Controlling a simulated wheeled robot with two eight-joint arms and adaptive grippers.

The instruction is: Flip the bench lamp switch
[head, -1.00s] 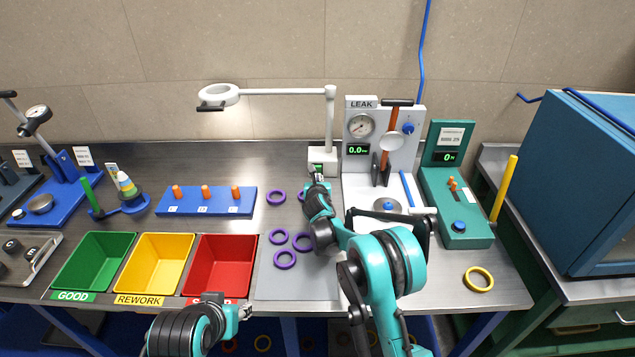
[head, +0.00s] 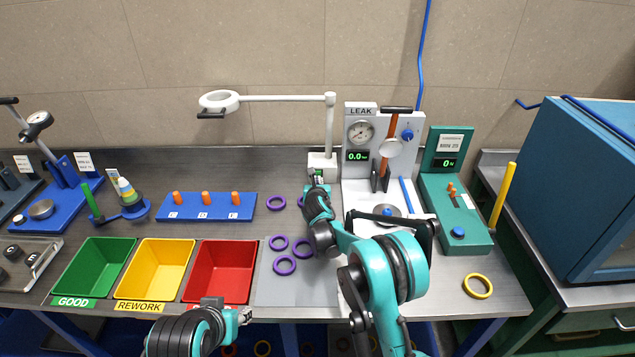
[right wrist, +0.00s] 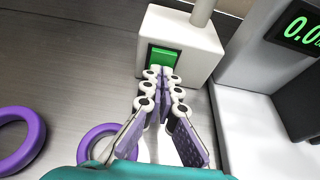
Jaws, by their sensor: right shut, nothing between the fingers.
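The bench lamp has a white ring head (head: 219,101) on a long arm and a white block base (head: 322,161). I cannot tell whether it is lit. In the right wrist view, a green rocker switch (right wrist: 162,57) in a dark frame sits on the front of the base. My right gripper (head: 317,180) is shut and empty in front of the base. In the right wrist view its fingertips (right wrist: 160,74) are at the switch's lower edge; I cannot tell whether they touch it. My left gripper (head: 244,316) is low in front of the bench, its jaws too small to read.
The leak tester (head: 376,115) stands close to the right of the lamp base. Purple rings (head: 284,265) lie on the bench left of my right arm. A blue peg rack (head: 206,214) and green, yellow and red bins (head: 224,262) are further left.

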